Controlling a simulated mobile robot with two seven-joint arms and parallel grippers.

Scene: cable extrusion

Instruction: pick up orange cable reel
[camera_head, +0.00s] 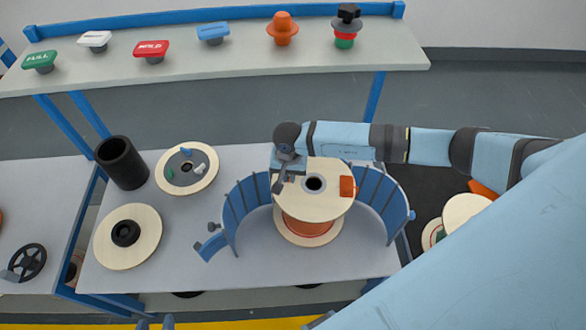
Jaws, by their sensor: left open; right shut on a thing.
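The orange cable reel (307,228) has two pale round flanges with orange cable between them. It stands between two curved blue walls (247,200) on the grey table. An orange patch and a dark centre hole show on its upper flange. My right gripper (286,178) is shut on the upper flange's left rim, its arm reaching in from the right above the reel. I cannot tell whether the reel is lifted off its base. My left gripper (155,324) shows only as two fingertips at the bottom edge, apart and empty, far from the reel.
A shelf (220,62) with coloured knobs and buttons runs behind. Another reel (462,211) is at right, partly behind my arm. Bare table lies in front of the blue walls.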

